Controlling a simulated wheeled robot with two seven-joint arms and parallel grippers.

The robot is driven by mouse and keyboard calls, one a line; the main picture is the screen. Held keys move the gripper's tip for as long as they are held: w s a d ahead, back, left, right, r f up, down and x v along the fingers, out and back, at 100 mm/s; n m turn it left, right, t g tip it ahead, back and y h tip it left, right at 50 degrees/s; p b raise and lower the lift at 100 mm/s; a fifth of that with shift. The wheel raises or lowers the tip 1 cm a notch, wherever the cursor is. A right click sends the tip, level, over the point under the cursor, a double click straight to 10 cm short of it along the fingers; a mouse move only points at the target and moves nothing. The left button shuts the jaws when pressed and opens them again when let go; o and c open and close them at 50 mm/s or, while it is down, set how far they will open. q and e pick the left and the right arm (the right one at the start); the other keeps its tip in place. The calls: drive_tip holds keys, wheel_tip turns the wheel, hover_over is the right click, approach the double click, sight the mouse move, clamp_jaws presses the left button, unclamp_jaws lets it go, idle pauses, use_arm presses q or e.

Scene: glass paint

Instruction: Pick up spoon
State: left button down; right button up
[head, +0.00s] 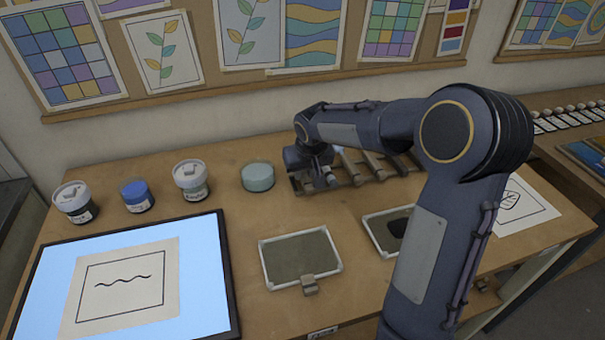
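My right gripper (328,178) points down at the left end of a low slatted wooden rack (352,172) at the back of the table. My own wrist and forearm cover much of the rack. I cannot make out a spoon clearly; small pale parts by the fingers are too small to name. I cannot tell whether the fingers are open or shut, or whether they hold anything. My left gripper is not in view.
Several jars, including a blue one (137,196) and a pale teal round one (258,177), stand left of the rack. In front lie a light panel (205,292) with a wavy-line sheet, a grey tray (300,257) and a second tray (377,228) partly behind my arm.

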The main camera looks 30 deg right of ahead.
clamp_jaws()
drive_tip(key=shift+r, duration=0.15)
drive_tip(key=shift+r, duration=0.25)
wheel_tip(320, 180, up, 2)
drive_tip(key=shift+r, duration=0.1)
drive_tip(key=s+a+r+b, duration=0.1)
drive_tip(key=s+a+r, duration=0.6)
drive_tip(key=a+r, duration=0.3)
drive_tip(key=shift+a, duration=1.1)
drive_tip(key=shift+s, duration=0.1)
